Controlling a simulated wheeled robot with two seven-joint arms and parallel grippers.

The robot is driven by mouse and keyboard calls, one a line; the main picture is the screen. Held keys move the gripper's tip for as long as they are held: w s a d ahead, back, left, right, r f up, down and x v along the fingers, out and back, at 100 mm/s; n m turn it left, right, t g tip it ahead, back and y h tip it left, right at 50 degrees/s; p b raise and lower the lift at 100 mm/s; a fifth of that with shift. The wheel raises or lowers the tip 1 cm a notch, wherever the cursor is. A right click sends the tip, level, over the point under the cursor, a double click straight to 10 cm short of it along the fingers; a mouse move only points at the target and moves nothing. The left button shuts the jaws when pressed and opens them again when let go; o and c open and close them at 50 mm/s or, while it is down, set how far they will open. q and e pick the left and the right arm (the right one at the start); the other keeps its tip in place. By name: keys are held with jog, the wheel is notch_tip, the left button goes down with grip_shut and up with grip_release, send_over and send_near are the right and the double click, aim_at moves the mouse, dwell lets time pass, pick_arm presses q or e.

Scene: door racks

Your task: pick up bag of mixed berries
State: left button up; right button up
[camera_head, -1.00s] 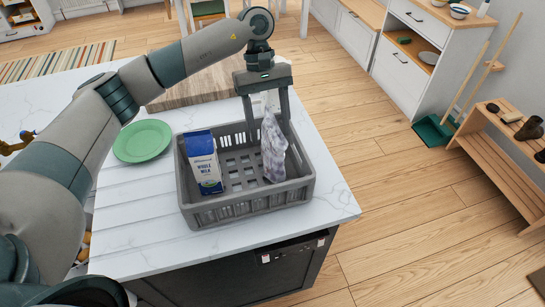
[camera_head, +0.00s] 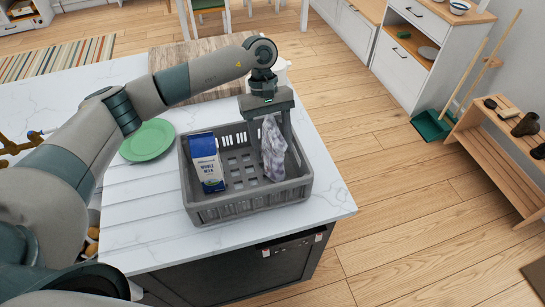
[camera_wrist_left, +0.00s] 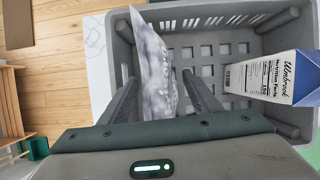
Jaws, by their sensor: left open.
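The bag of mixed berries (camera_head: 273,150) is a pale, purple-speckled bag standing upright in the right part of the grey crate (camera_head: 250,203). My left gripper (camera_head: 268,137) is open and points down into the crate at the bag. In the left wrist view the bag (camera_wrist_left: 157,65) rises between the two fingers (camera_wrist_left: 163,95), nearer the left one on its visible part. The fingers stand on either side of it, and I cannot tell whether they touch it. One finger is partly hidden behind the bag in the head view. My right gripper is not in view.
A blue and white milk carton (camera_head: 206,163) stands in the left part of the crate; it also shows in the left wrist view (camera_wrist_left: 275,78). A green plate (camera_head: 147,140) lies left of the crate on the white counter (camera_head: 140,215). A wooden board (camera_head: 200,52) lies behind.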

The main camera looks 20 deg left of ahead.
aim_at(274, 130)
pick_arm(q)
grip_shut()
jog(key=shift+r, duration=0.1)
jog(key=shift+w+r+b, duration=0.1)
jog(key=shift+r+b, duration=0.3)
jog(key=shift+b, duration=0.05)
notch_tip(274, 130, up, 8)
jog(key=b, duration=0.4)
jog(key=shift+r, duration=0.6)
